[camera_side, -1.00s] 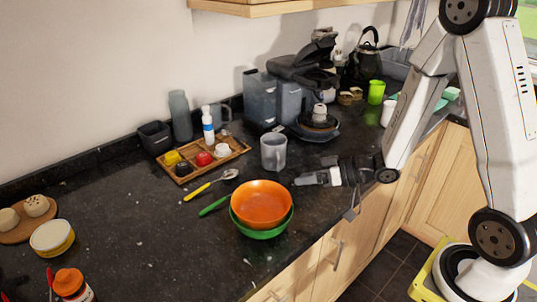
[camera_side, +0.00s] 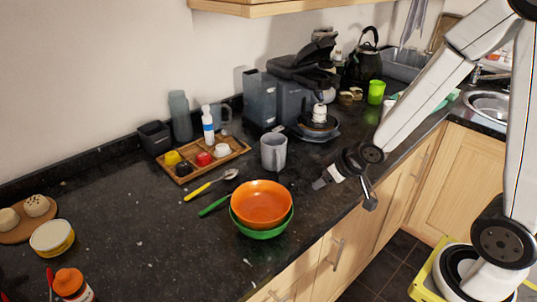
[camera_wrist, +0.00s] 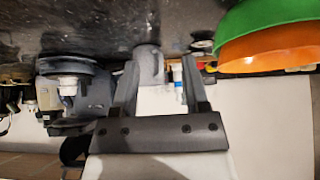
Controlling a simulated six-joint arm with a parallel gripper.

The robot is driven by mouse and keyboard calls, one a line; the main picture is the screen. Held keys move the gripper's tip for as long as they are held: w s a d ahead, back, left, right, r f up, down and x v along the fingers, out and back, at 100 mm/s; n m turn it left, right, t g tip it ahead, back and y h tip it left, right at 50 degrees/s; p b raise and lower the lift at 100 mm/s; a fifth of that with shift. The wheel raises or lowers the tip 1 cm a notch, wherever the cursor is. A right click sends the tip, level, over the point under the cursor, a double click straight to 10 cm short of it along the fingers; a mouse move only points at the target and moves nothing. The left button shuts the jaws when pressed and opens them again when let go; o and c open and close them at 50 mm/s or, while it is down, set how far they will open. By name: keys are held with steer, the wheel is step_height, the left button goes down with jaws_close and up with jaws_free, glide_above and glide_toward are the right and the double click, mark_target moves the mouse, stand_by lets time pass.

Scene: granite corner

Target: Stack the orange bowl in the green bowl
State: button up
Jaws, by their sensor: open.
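The orange bowl (camera_side: 262,203) sits inside the green bowl (camera_side: 264,234) on the dark counter in the side view. The green bowl's rim shows just below and around it. In the wrist view, the orange bowl (camera_wrist: 268,48) and green bowl (camera_wrist: 262,22) are nested at the upper right. My gripper (camera_side: 321,182) is to the right of the bowls, near the counter's front edge, apart from them. In the wrist view its two fingers (camera_wrist: 160,66) are spread with nothing held between them.
A grey mug (camera_side: 273,153) stands behind the bowls. A yellow-handled spoon (camera_side: 211,185) and a green handle (camera_side: 213,206) lie to their left. A wooden tray (camera_side: 203,162) with small items is farther back. The counter left of the bowls is mostly clear.

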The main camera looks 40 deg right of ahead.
steer(key=s+a+r+g, duration=0.1)
steer(key=s+a+g, duration=0.2)
steer(key=s, duration=0.4)
steer(key=shift+g, duration=0.7)
